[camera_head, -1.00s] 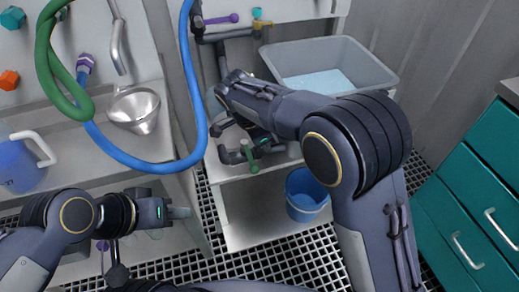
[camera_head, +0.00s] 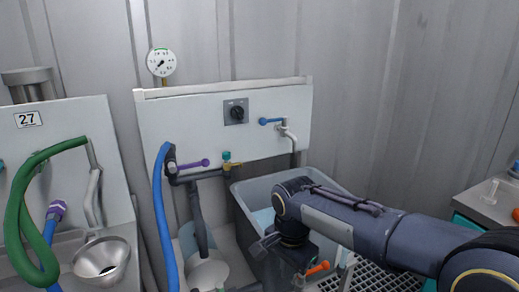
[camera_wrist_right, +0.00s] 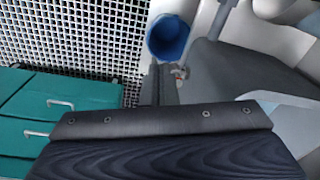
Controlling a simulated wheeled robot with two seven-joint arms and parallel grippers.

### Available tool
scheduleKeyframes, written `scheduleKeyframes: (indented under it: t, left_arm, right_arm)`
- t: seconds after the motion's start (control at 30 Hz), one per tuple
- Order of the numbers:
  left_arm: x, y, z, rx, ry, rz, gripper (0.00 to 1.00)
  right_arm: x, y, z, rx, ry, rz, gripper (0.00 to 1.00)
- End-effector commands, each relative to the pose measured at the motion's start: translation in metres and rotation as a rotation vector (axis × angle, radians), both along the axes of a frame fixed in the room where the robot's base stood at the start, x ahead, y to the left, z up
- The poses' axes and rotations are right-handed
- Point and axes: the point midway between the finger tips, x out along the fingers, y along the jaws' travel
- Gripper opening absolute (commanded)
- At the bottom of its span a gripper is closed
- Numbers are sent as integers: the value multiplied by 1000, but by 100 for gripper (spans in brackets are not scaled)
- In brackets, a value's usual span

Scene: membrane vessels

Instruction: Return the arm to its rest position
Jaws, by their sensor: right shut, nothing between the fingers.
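My right arm comes in from the right in the head view. Its gripper (camera_head: 296,272) hangs pointing down in front of the grey tub (camera_head: 242,200), partly covering it. In the right wrist view, the gripper's fingers (camera_wrist_right: 160,78) are together with nothing between them. Past the fingertips there, a blue bucket (camera_wrist_right: 168,37) stands below. An orange valve handle (camera_head: 317,268) shows close beside the gripper in the head view; I cannot tell whether they touch. My left gripper is not in view.
A white panel carries a black knob (camera_head: 236,111) and a blue-handled tap (camera_head: 271,121). A blue hose (camera_head: 162,215), a green hose (camera_head: 14,215) and a metal funnel (camera_head: 101,262) are at left. Teal drawers (camera_wrist_right: 62,104) stand beside the floor grating (camera_wrist_right: 85,35).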

Motion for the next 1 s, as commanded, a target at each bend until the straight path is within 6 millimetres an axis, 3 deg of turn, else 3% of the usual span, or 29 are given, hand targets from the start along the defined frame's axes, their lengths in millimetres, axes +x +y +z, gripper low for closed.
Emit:
scheduleKeyframes:
  t: [0.03, 0.2, 0.37, 0.6, 0.87, 1.0]
  left_arm:
    - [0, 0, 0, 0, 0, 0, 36]
    - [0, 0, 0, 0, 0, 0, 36]
    - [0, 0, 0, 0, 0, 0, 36]
    - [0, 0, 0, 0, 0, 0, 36]
    - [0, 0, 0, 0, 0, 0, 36]
    - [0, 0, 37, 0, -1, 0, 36]
  right_arm:
    - [-13, -28, 8, 61, -5, 34, 0]
    - [-69, -92, 22, 209, -91, 210, 0]
    - [-127, -128, 22, 266, -236, 366, 0]
    - [-186, -144, 8, 228, -404, 522, 0]
    - [-225, -146, -15, 130, -523, 632, 0]
    - [-225, -145, 20, 126, -527, 646, 0]
